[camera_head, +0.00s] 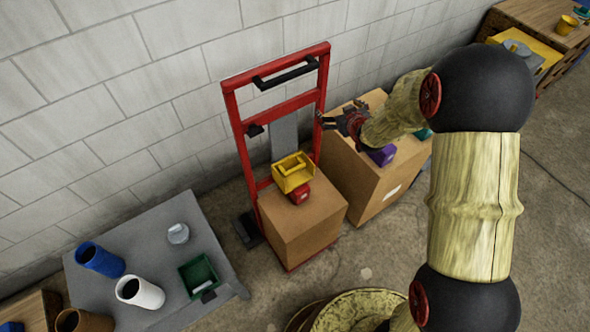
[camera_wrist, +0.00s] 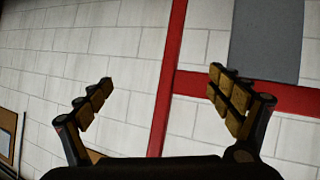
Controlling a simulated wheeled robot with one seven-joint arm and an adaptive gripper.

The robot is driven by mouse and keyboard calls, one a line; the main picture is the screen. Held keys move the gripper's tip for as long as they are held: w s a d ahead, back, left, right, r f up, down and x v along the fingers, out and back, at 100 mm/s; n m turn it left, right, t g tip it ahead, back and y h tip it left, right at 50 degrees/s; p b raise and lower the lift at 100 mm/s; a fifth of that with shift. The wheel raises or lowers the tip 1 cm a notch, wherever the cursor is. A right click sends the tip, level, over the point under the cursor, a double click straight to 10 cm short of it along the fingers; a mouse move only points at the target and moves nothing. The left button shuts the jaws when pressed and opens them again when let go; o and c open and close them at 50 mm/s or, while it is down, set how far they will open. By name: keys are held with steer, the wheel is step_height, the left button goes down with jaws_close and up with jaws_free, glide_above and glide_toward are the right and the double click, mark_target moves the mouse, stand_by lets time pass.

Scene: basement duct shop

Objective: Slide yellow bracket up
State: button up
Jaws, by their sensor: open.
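The yellow bracket (camera_head: 292,172) looks like an open, box-shaped piece. It sits above a small red object (camera_head: 300,194) on top of a cardboard box (camera_head: 306,227) on the red hand truck (camera_head: 240,150). My gripper (camera_head: 325,120) is up and to the right of the bracket, by the truck's right upright, and apart from the bracket. In the wrist view my gripper (camera_wrist: 161,85) has its fingers spread wide with nothing between them. The bracket does not show in the wrist view, where the red frame (camera_wrist: 168,75) and a grey plate (camera_wrist: 266,40) lie beyond the fingers.
A second cardboard box (camera_head: 365,180) stands right of the truck with a purple object (camera_head: 381,155) on it. A grey table (camera_head: 150,225) at left holds blue and white cylinders, a clear jar and a green bin (camera_head: 199,274). A block wall (camera_head: 120,90) stands close behind.

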steer(key=shift+o, duration=0.2)
steer(key=w+a+f+n+y, duration=0.1)
steer(key=a+f+y, duration=0.1)
steer(key=f, duration=0.7)
steer(key=shift+w+a+t, duration=0.15)
steer(key=shift+a+t, duration=0.15)
steer(key=shift+a, duration=0.35)
steer(key=t+y, duration=0.2)
steer(key=y, duration=0.3)
glide_toward(296, 170)
steer(key=x, duration=0.3)
steer(key=shift+n, duration=0.3)
steer(key=b+x, duration=0.2)
steer(key=x, duration=0.5)
steer(key=shift+w+a, duration=0.25)
steer(key=shift+w, duration=0.05)
steer(key=shift+c, duration=0.5)
steer(key=c, duration=1.5)
steer(key=shift+c, duration=0.4)
